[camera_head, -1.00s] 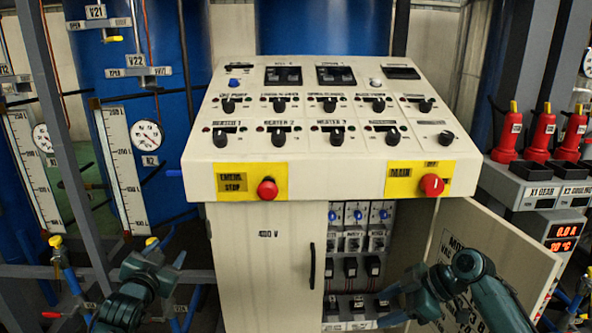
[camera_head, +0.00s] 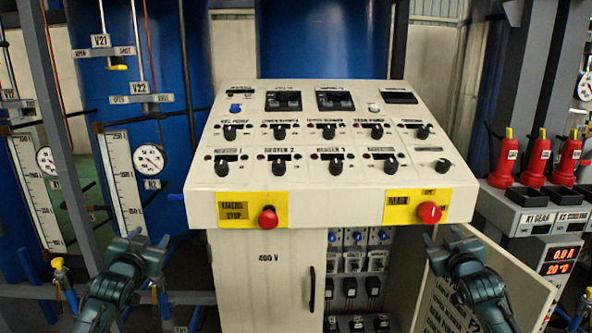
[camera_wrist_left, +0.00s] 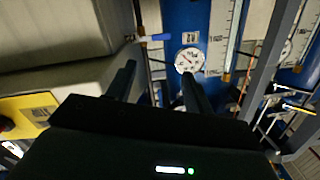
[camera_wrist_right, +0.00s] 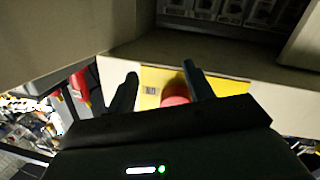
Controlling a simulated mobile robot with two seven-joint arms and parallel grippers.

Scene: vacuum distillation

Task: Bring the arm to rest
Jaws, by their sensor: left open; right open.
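My left gripper (camera_head: 146,240) is raised in front of the blue tank, left of the control cabinet, with nothing between its fingers. In the left wrist view its two fingers (camera_wrist_left: 160,88) stand apart. My right gripper (camera_head: 444,236) is in front of the open cabinet door, just below the right red knob (camera_head: 429,212). In the right wrist view its fingers (camera_wrist_right: 160,90) are apart, with a red knob (camera_wrist_right: 175,97) on a yellow plate beyond them. I cannot tell how far the fingers are from the knob, but no grip on it shows.
The control cabinet (camera_head: 252,85) has a sloped panel with several black knobs and a red emergency stop (camera_head: 268,217). Its door (camera_head: 515,285) stands open at the right, showing breakers (camera_head: 352,262). Valves and gauges (camera_head: 149,159) are at left.

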